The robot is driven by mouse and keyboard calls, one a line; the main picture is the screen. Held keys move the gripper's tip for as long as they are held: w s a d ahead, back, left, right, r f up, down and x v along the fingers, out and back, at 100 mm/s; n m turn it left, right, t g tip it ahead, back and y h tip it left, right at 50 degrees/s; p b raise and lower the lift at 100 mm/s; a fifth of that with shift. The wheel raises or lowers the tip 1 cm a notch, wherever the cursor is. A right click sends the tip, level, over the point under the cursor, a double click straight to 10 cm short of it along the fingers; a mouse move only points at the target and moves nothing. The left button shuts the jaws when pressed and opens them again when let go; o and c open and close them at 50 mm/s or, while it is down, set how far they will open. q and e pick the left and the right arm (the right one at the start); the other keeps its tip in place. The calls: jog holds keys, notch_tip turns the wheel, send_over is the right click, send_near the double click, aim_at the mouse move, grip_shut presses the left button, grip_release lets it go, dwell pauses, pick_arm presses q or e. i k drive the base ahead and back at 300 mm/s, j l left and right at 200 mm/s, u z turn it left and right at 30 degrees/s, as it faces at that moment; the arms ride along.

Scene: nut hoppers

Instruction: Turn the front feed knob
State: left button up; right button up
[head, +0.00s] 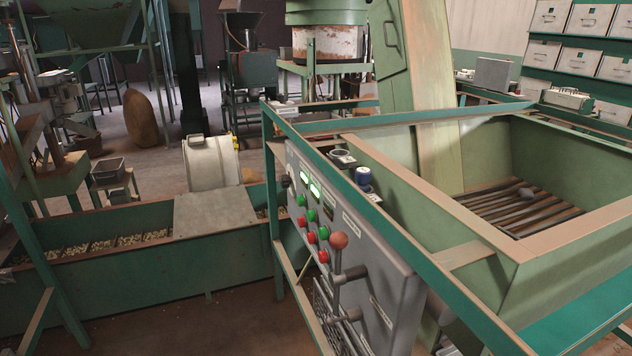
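A grey control panel (375,262) leans on the green frame in the middle of the head view. Each sits on a small light plate. I cannot read the labels or tell how the knobs are turned. Neither of my grippers is in view, and nothing touches the knobs.
The panel face carries green and red buttons (312,237), lit displays (314,189) and a red-balled lever (338,241) that sticks out. A green hopper (455,255) with slats stands to the right. A long nut trough (120,275) lies left. Floor shows between trough and frame.

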aim_at(286, 179)
jog(key=i+j+z, duration=0.15)
jog(key=z, duration=0.25)
jog(key=i+j+z, duration=0.1)
jog(key=j+z, duration=0.65)
jog(key=i, duration=0.05)
